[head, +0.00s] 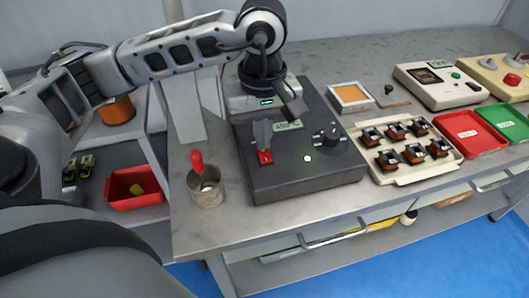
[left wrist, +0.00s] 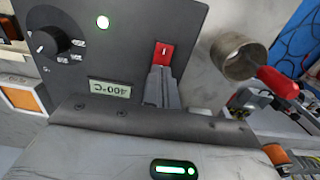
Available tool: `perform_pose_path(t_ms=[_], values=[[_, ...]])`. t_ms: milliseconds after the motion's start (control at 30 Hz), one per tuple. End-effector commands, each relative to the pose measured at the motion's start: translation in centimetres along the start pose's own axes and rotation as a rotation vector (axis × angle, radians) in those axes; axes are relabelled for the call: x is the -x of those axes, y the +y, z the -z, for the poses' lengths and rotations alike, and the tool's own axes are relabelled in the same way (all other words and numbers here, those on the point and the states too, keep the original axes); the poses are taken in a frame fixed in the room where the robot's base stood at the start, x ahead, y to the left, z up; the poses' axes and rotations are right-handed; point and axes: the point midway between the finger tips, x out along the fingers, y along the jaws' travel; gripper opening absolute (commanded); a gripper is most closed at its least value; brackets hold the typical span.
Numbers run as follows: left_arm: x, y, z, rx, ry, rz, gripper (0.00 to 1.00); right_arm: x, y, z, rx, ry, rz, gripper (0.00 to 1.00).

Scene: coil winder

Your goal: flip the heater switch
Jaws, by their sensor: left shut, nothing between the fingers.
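The heater switch is a red rocker (head: 265,157) on the front left of a dark grey heater box (head: 300,180). The switch also shows in the left wrist view (left wrist: 164,52), with a pale mark on it. My left gripper (head: 262,144) is shut and empty, pointing down with its fingertips at the switch's edge; I cannot tell if they touch it. In the left wrist view its fingers (left wrist: 161,74) cover part of the switch. My right gripper is not in view.
A black knob (head: 328,138) sits on the box's right. A metal cup (head: 206,194) with a red-handled tool stands close at left. A cream tray (head: 413,173) of several coil parts, then red (head: 468,133) and green trays, lie to the right.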

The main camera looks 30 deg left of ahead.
Motion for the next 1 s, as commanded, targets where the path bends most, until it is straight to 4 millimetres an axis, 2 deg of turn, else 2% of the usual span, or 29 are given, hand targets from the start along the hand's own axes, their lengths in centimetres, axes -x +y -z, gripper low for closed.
perform_pose_path(t_ms=[667,1000], values=[[-0.8,0.0,0.0,-0.001,-0.001,0.000,0.00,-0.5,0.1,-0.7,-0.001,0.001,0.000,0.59],[1.5,0.0,0.0,0.000,0.001,-0.001,0.00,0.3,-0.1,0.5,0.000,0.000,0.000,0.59]])
